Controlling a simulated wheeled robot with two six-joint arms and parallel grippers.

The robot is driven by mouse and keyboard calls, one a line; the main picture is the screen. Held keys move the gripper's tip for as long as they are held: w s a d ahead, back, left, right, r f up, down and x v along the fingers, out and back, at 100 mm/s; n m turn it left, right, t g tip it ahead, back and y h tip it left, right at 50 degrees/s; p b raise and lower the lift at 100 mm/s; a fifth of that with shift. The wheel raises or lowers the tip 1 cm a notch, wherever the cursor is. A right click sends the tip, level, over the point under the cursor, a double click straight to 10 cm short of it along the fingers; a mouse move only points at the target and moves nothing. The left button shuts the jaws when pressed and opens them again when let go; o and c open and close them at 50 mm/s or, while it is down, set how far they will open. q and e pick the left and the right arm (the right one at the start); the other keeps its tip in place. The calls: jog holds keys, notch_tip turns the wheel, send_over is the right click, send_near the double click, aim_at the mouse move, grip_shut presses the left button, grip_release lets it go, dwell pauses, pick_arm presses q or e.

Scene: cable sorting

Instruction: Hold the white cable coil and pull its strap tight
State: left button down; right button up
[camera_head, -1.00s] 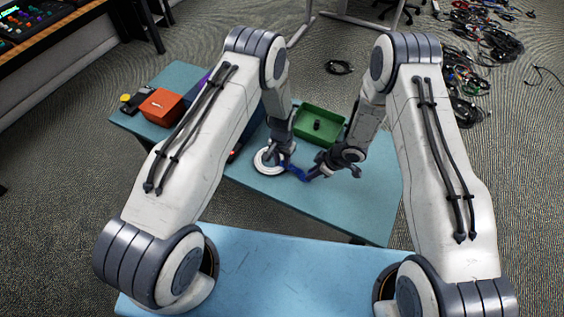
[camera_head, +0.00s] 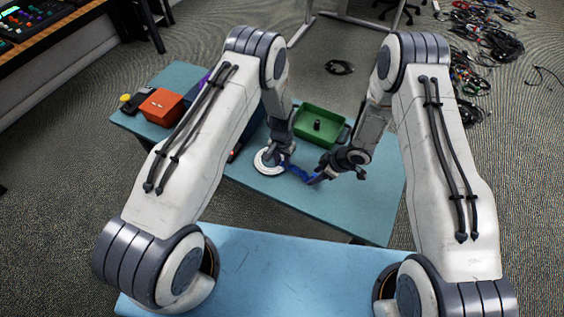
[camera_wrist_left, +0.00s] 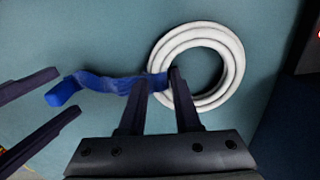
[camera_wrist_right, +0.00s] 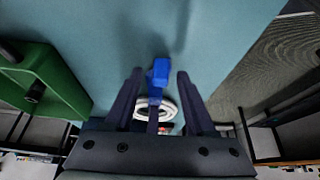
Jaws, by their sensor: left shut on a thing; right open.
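The white cable coil (camera_head: 264,166) lies flat on the blue table. It also shows in the left wrist view (camera_wrist_left: 234,72) and partly in the right wrist view (camera_wrist_right: 166,108). A blue strap (camera_head: 298,171) runs from the coil toward my right gripper; its free end shows in the left wrist view (camera_wrist_left: 62,93). My left gripper (camera_wrist_left: 160,80) is shut on the coil's near side, where the strap meets it. My right gripper (camera_head: 332,178) is open beside the strap's free end. In the right wrist view the strap end (camera_wrist_right: 159,72) lies between the open fingers (camera_wrist_right: 158,75).
A green tray (camera_head: 322,122) with a small black item stands behind the coil. An orange box (camera_head: 162,106) and a yellow item (camera_head: 125,98) are at the table's left. The table front (camera_head: 310,205) is clear. Tangled cables (camera_head: 485,50) lie on the floor at right.

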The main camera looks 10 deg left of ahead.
jog(key=shift+r, duration=0.15)
jog(key=shift+r, duration=3.9)
pick_arm(q)
jog(key=c, duration=0.5)
grip_release()
jog(key=shift+r, duration=0.15)
notch_tip(320, 180, up, 12)
jog(key=shift+f, duration=0.15)
